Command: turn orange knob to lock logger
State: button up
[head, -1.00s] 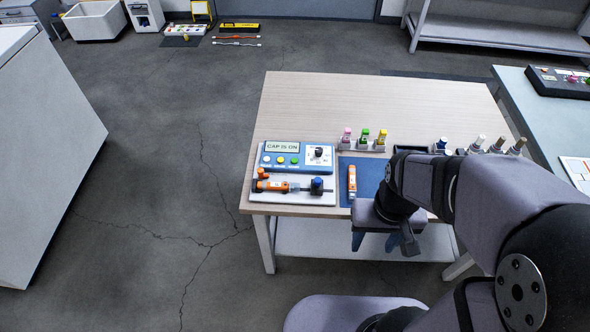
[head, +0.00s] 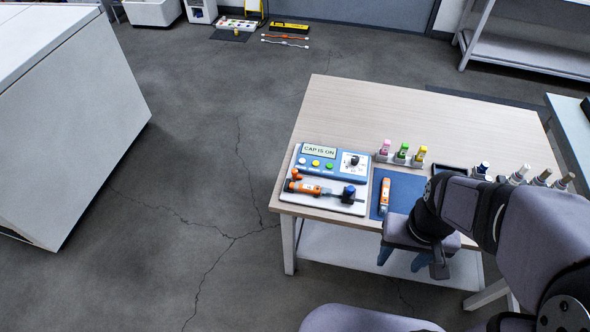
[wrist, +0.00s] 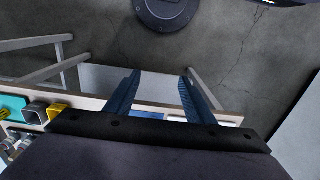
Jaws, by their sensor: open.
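An orange knob (head: 296,175) sits at the left of a white tray (head: 345,207) on the table's near left part. Beside it lies an orange and black cylinder (head: 305,187) with a blue-topped part at its right end. Which of these is the logger I cannot tell; another orange device (head: 384,196) lies on a blue mat (head: 404,185). My gripper (head: 402,264) hangs in front of the table's near edge, right of the tray, apart from these things. Its blue fingers are open and empty; they also show in the wrist view (wrist: 160,95).
Several small bottles (head: 402,152) stand in a rack behind the mat, with more bottles (head: 541,178) to the right. The table's back left (head: 345,110) is clear.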

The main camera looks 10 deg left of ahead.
jog(key=shift+c, duration=1.1)
jog(key=n+t+y+b, duration=0.3)
jog(key=n+b, duration=0.6)
jog(key=b, duration=0.3)
send_near(295, 171)
jog(key=shift+f, duration=0.1)
jog(key=shift+x, duration=3.65)
